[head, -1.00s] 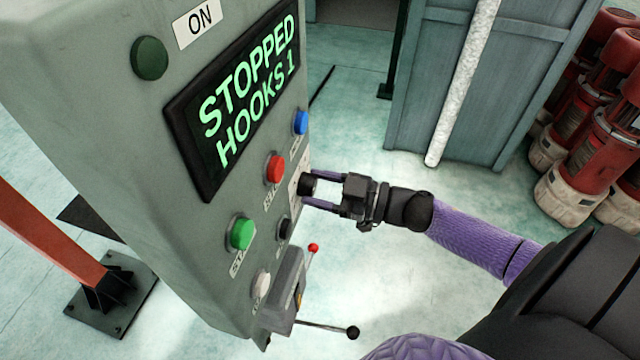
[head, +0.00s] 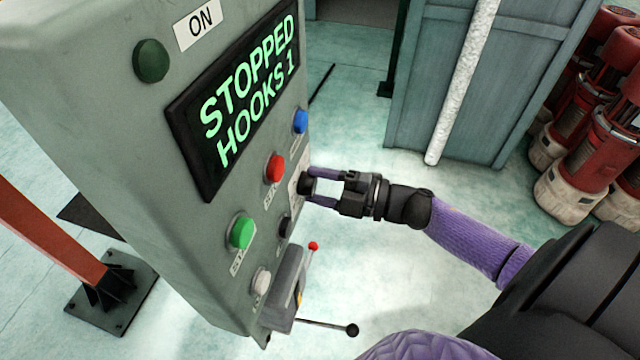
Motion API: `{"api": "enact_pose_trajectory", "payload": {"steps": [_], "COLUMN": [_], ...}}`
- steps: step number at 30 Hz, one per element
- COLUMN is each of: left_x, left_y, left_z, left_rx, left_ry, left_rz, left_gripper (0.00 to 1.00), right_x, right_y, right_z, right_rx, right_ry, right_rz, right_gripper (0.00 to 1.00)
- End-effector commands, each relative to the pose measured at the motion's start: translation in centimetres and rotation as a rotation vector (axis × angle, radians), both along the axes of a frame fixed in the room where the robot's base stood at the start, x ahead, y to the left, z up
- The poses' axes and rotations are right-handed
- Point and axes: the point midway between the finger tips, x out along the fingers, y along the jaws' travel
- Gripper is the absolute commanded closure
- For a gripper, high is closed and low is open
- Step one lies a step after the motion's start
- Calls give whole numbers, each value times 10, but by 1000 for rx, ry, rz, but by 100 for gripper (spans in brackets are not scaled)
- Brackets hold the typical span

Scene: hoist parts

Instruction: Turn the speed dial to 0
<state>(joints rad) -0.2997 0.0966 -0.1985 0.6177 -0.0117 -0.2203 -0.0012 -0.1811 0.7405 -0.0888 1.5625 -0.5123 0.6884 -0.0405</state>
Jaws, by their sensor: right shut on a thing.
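The speed dial (head: 306,184) is a small black knob on a pale plate on the right part of the grey control panel (head: 120,110). My right gripper (head: 312,186) reaches in from the right and is shut on the dial, one finger on each side. The fingers partly hide the dial and its plate, so I cannot read its setting. The display (head: 240,100) reads "STOPPED HOOKS 1". My left gripper is not in view.
A red button (head: 275,168), a blue button (head: 300,122) and a green button (head: 241,232) surround the dial. Below stick out a red-tipped lever (head: 313,246) and a black-knobbed lever (head: 351,330). Red cylinders (head: 600,130) stand far right. Open floor lies behind the gripper.

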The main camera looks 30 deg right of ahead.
Motion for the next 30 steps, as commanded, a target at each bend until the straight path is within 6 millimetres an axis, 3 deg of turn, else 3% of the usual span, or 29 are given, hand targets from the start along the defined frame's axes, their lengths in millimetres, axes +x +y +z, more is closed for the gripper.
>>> {"api": "enact_pose_trajectory", "payload": {"steps": [12,30], "left_x": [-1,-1], "left_y": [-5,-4], "left_z": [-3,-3], "left_rx": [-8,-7], "left_ry": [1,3], "left_rz": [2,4], "left_gripper": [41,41], "right_x": [0,0], "right_y": [0,0], "right_z": [0,0], "right_rx": [-143,-169], "right_ry": [-122,-143], "right_rz": [0,0], "right_gripper": [100,100]}}
